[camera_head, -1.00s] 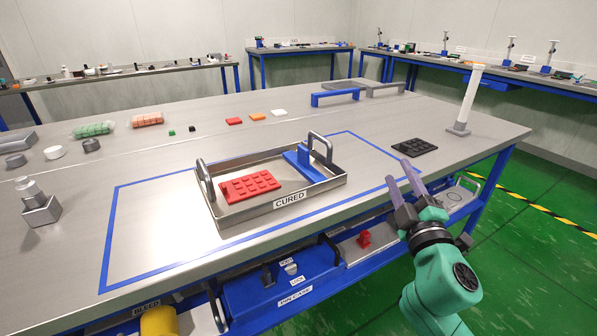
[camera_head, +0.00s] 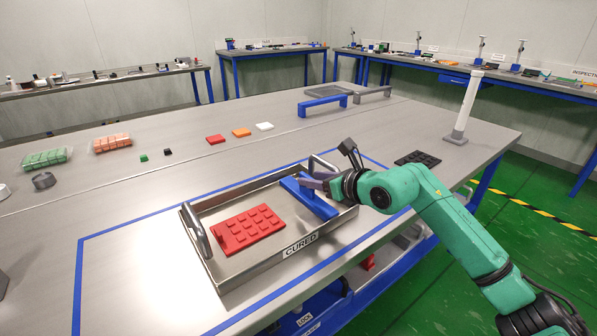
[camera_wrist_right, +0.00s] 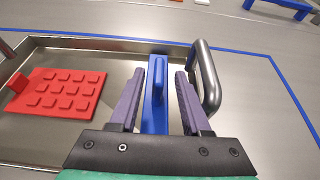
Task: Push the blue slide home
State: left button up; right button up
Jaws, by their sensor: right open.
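The blue slide (camera_head: 319,204), a long flat bar with a raised upright part, lies at the right end of a metal tray marked CURED (camera_head: 245,277). My right gripper (camera_head: 313,184) is over that end of the tray, its arm coming in from the right. In the right wrist view its two purple fingers (camera_wrist_right: 158,88) are apart, one on each side of the blue slide (camera_wrist_right: 154,122). Whether either finger touches it I cannot tell. In the head view my wrist partly hides the tray's right end. My left gripper is not in view.
A red studded plate (camera_head: 246,228) lies in the tray, left of the slide. The tray's right handle (camera_wrist_right: 206,78) stands close beside the right finger. A black studded mat (camera_head: 418,158) and a white post (camera_head: 466,106) are farther right.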

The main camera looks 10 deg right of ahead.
aim_at(300, 189)
jog(key=x, duration=0.6)
jog(key=shift+w+a+f, duration=0.1)
jog(key=shift+a, duration=0.1)
grip_shut()
dwell(1.1)
